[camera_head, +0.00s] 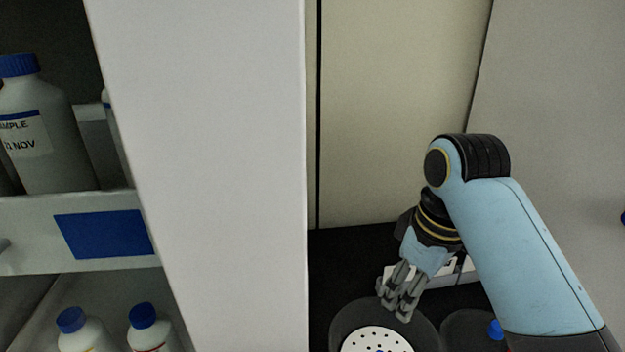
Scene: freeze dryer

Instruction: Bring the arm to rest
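My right arm (525,255) comes in from the lower right, light blue with black joints. Its gripper (395,307) points down and to the left, just above a dark round piece with a white perforated disc (375,341). I see no object clearly held between its grey fingers. They look fairly close together, but the angle hides how far apart they are. I cannot tell whether the fingertips touch anything. My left arm and gripper are out of view.
A pale upright panel (215,170) stands between a shelf unit and the dark worktop (345,262). White-grey bottles with blue caps (40,135) stand on the shelves. A pale box (468,270) is behind the gripper. A second dark round piece (465,328) and a blue cap (496,329) are near the forearm.

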